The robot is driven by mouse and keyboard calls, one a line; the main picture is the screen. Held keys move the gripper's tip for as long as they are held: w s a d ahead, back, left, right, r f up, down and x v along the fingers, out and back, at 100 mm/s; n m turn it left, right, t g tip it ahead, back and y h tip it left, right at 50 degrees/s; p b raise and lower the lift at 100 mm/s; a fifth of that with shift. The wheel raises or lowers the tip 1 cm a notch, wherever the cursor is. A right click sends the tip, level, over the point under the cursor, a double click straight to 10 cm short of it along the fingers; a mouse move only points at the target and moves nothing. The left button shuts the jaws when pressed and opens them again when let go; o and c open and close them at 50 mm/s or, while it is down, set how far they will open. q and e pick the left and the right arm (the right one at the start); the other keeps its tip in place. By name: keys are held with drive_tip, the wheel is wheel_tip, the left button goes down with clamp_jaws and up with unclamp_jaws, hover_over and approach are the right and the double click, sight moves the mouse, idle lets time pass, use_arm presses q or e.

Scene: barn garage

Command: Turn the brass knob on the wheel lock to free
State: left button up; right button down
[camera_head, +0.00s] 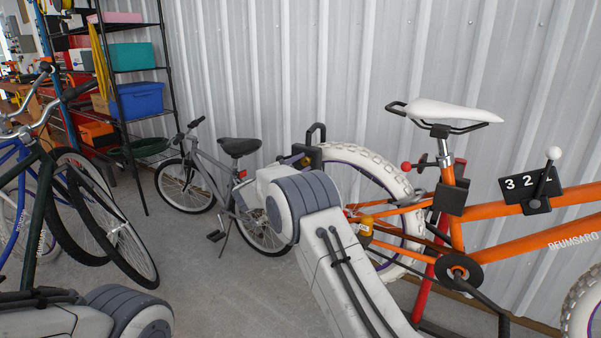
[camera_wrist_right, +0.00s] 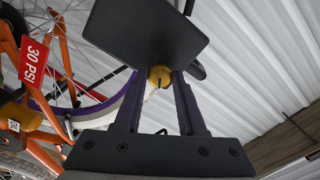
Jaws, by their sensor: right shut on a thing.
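The wheel lock (camera_head: 313,153) is a black block with a shackle on the white-tyred rear wheel of the orange bike. It also shows in the wrist view as a dark plate (camera_wrist_right: 147,35). The brass knob (camera_wrist_right: 160,76) sits below this plate, between my right fingertips. My right gripper (camera_wrist_right: 159,83) is shut on the knob, which shows only in part. In the head view my right arm hides most of the gripper and the knob. Any free mark on the lock is not readable. My left gripper is out of view.
The orange bike (camera_head: 490,210) is on a red stand, with a lever beside number wheels on its frame. A red 30 PSI tag (camera_wrist_right: 33,62) hangs by another brass part (camera_wrist_right: 22,117). A grey bike (camera_head: 215,180) stands behind, other bikes at left.

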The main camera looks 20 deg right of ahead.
drive_tip(key=m+b, duration=0.1)
drive_tip(key=m, duration=0.1)
drive_tip(key=m+b, duration=0.2)
drive_tip(key=shift+s+f, duration=0.1)
drive_tip(key=shift+f, duration=0.2)
drive_tip(key=shift+r+m+b, duration=0.1)
drive_tip(key=shift+m+b, duration=0.8)
drive_tip(key=shift+m, duration=0.2)
drive_tip(key=c, duration=0.5)
unclamp_jaws()
drive_tip(key=shift+r, duration=0.1)
drive_tip(key=p+v, duration=0.1)
drive_tip(key=v, duration=0.9)
drive_tip(key=shift+s+a, duration=0.2)
